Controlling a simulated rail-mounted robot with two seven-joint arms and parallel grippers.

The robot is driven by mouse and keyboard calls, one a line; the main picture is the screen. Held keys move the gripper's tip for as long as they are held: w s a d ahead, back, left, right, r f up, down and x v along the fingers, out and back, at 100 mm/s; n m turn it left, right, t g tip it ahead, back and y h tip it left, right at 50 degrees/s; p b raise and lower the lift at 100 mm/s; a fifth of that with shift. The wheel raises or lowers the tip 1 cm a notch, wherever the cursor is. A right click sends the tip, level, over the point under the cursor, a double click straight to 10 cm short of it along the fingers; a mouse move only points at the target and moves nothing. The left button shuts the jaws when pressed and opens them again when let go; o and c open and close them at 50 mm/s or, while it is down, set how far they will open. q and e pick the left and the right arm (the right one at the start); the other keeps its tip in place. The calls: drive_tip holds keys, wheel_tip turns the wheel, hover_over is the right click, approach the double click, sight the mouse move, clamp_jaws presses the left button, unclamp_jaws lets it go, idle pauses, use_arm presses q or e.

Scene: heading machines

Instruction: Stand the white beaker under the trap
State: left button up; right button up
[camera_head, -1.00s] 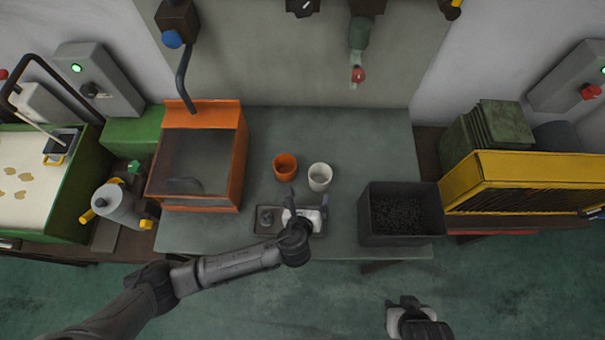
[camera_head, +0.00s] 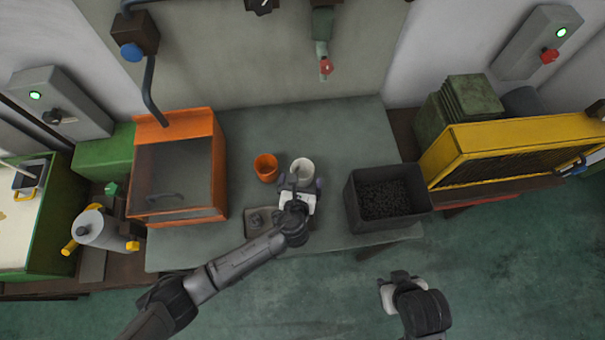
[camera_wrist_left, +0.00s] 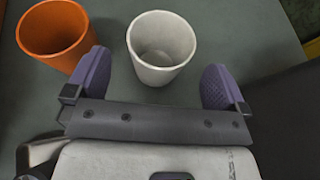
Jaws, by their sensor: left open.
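The white beaker (camera_head: 302,168) stands upright on the grey-green bench, and it also shows in the left wrist view (camera_wrist_left: 160,55). My left gripper (camera_head: 300,184) is open just on the near side of it. In the left wrist view my purple fingertips (camera_wrist_left: 157,78) are spread to either side of the beaker's near part, with gaps on both sides. A grey-green wall fitting with a red tip (camera_head: 325,66), perhaps the trap, hangs above the back of the bench. My right gripper (camera_head: 393,290) is low in front of the bench, its jaw opening unclear.
An orange beaker (camera_head: 265,168) stands close left of the white one, near my left finger. A small tray (camera_head: 258,234) lies at the front. An orange-framed box (camera_head: 220,165) is left, and a dark bin of black pieces (camera_head: 365,225) right. The bench behind the beakers is clear.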

sight(304, 163)
use_arm(q)
drive_tip(key=shift+b+x, duration=0.4)
drive_tip(key=shift+x, duration=2.2)
drive_tip(key=shift+d+r, duration=0.1)
drive_tip(key=shift+c, duration=0.4)
drive_tip(key=c, duration=0.9)
